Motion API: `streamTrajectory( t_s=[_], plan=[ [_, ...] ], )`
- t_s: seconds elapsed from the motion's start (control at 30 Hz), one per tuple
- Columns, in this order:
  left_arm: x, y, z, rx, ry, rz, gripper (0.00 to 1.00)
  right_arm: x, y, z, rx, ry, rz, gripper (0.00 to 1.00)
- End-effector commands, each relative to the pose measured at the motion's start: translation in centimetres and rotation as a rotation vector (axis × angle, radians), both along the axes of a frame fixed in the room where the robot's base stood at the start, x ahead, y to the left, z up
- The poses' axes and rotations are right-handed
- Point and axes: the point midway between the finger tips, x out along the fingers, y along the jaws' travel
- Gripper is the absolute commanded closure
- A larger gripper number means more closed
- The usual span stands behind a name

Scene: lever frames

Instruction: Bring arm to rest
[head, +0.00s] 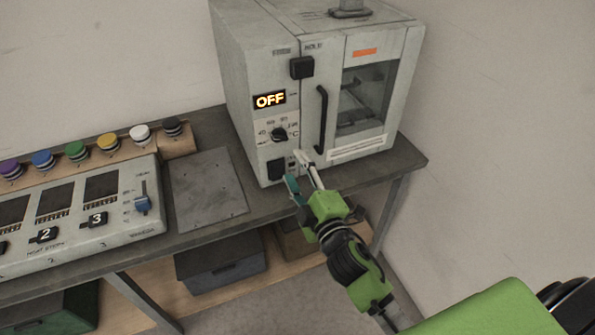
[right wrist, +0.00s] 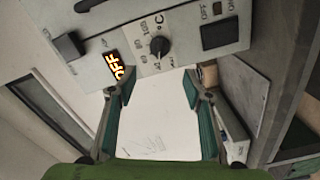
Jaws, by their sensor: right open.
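My right gripper (head: 299,173) is on the green arm that comes in from the lower right. It is open and empty, in front of the lower part of the grey oven (head: 265,57) near the table's front edge. In the right wrist view its two teal-lined fingers (right wrist: 160,92) stand wide apart with nothing between them. The oven's display (head: 269,100) reads OFF, and a black dial (head: 279,134) sits below it. A dark switch (head: 276,169) is low on the panel, close to the fingers. I cannot tell whether they touch the oven. My left gripper is not in view.
The oven stands on a grey table (head: 410,160). A flat metal plate (head: 208,190) and a control panel (head: 85,215) with a blue slider (head: 142,203) lie to its left. Several coloured knobs (head: 76,150) line the back. Bins (head: 220,262) sit on the shelf below.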

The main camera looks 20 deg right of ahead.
Motion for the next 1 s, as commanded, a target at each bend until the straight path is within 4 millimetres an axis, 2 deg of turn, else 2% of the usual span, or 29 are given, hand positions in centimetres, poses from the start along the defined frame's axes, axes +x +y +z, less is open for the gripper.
streamTrajectory(
  t_s=[0.53, 0.6, 0.67, 0.77, 0.87, 0.9, 0.97, 1.0],
  plan=[
    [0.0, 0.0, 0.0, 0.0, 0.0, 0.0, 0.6, -0.3, 0.0, 0.0, 0.0, -0.001, 0.0, 0.54],
    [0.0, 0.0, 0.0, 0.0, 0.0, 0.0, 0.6, -0.3, 0.0, -0.5, 0.005, 0.009, -0.001, 0.54],
    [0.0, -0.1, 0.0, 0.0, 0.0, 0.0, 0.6, -0.3, -0.1, -1.8, 0.016, 0.034, -0.001, 0.54],
    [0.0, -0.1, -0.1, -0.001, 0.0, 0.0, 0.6, -0.4, -0.1, -6.4, 0.06, 0.119, -0.005, 0.54],
    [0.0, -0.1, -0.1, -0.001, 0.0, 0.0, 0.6, -1.4, -0.3, -13.3, 0.132, 0.25, -0.018, 0.54],
    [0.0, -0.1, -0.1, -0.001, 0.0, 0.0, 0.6, -2.1, -0.4, -16.4, 0.166, 0.308, -0.028, 0.54],
    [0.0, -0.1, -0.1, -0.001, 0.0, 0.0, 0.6, -3.4, -0.6, -20.8, 0.215, 0.393, -0.046, 0.54],
    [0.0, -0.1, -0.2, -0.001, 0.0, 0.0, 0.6, -4.5, -0.7, -23.7, 0.248, 0.449, -0.061, 0.54]
  ],
)
